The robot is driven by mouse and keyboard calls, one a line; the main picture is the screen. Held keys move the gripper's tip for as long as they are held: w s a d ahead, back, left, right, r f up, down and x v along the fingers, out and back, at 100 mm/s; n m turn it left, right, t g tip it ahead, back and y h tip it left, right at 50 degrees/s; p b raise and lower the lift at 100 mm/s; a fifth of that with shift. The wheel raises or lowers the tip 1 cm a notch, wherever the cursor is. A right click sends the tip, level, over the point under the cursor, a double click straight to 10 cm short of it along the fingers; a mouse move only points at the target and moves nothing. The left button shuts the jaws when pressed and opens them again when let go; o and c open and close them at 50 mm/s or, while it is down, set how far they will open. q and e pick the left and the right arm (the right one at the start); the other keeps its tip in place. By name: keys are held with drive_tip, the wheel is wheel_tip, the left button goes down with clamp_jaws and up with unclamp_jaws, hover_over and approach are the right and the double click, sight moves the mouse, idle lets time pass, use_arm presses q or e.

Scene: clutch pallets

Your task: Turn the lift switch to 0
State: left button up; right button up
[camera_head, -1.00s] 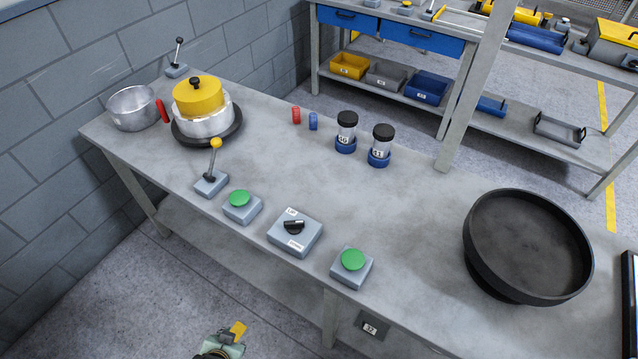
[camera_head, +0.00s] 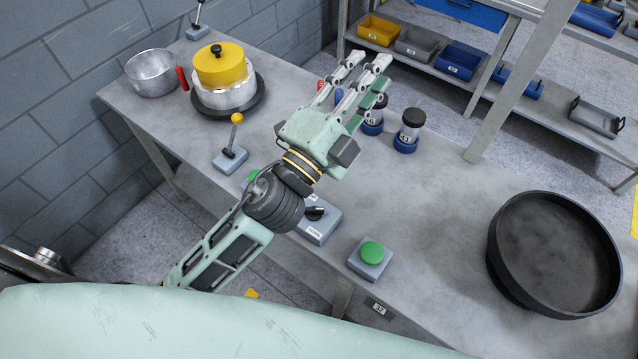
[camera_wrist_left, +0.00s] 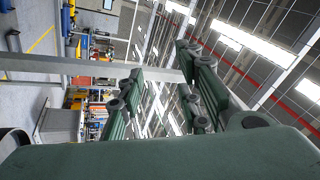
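The lift switch is a grey-blue box (camera_head: 326,226) with white labels and a black rotary knob (camera_head: 315,213), near the table's front edge in the head view. My left forearm and wrist cover part of the box's left side. The label text is too small to read surely. My left gripper (camera_head: 364,63) is raised above the table, beyond the switch, with its fingers pointing to the back. Its fingers are apart and empty; they also show spread in the left wrist view (camera_wrist_left: 158,95). My right gripper is not in view.
On the table (camera_head: 430,235), a green button box (camera_head: 371,258) stands right of the switch, and another is mostly hidden by my arm. A yellow-knobbed lever (camera_head: 231,155) stands left. Jars (camera_head: 410,128) stand behind, and a large black pan (camera_head: 553,255) stands right.

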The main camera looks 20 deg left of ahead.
use_arm(q)
drive_tip(key=s+d+m+g+h, duration=0.4)
drive_tip(key=d+m+g+h, duration=0.25)
drive_tip(key=m, duration=0.35)
drive_tip(key=s+d+m+g+h, duration=0.5)
drive_tip(key=d+m+g, duration=0.25)
drive_tip(key=m, duration=0.25)
drive_tip(key=m+g+y, duration=0.6)
drive_tip(key=m+y, duration=0.7)
drive_tip(key=y, duration=0.8)
hover_over(314, 208)
drive_tip(key=shift+h, duration=0.25)
wheel_tip(314, 208, down, 27)
drive_tip(key=shift+r, duration=0.2)
wheel_tip(314, 208, down, 6)
drive_tip(key=shift+s+f+p, duration=0.1)
drive_tip(key=shift+f+p, duration=0.1)
drive_tip(key=shift+p, duration=0.9)
drive_tip(key=shift+f, duration=0.65)
